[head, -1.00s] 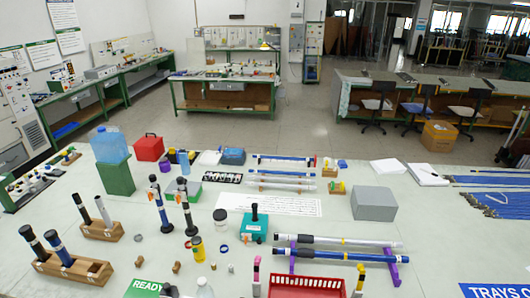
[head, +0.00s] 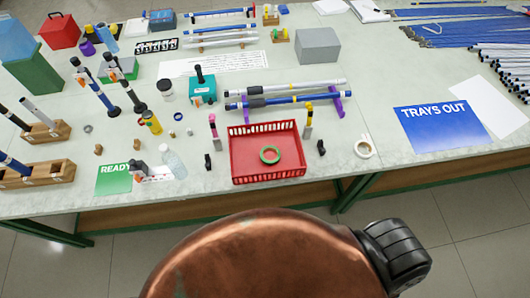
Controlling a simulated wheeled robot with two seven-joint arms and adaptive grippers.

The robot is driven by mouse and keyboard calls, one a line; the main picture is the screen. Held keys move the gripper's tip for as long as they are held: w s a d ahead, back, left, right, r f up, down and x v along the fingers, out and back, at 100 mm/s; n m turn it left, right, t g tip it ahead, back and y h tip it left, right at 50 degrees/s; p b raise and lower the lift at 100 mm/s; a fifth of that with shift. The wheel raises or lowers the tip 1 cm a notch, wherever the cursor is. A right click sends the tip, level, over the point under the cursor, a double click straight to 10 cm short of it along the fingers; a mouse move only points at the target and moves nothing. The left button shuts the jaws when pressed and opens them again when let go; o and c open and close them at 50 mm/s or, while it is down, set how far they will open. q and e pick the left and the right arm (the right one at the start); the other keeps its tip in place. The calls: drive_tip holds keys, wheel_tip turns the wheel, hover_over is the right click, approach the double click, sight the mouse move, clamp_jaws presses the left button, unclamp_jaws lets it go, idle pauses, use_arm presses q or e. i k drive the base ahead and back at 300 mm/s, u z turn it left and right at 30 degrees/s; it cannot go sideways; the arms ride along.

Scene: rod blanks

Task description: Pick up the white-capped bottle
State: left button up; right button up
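A clear bottle with a white cap (head: 173,162) stands near the front edge of the table, right of the green READY sign (head: 115,179) and left of the red basket (head: 267,174). A small black-and-white object beside it overlaps its surroundings, so its shape is hard to tell. Neither of my grippers shows in the head view.
A yellow bottle (head: 151,122) and a dark-lidded jar (head: 166,90) stand behind the bottle. Wooden rod holders (head: 38,175) are at left.

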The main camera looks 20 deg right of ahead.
sight(171, 159)
drive_tip(key=u, duration=2.45)
drive_tip(key=i, duration=1.85)
drive_tip(key=z, duration=3.05)
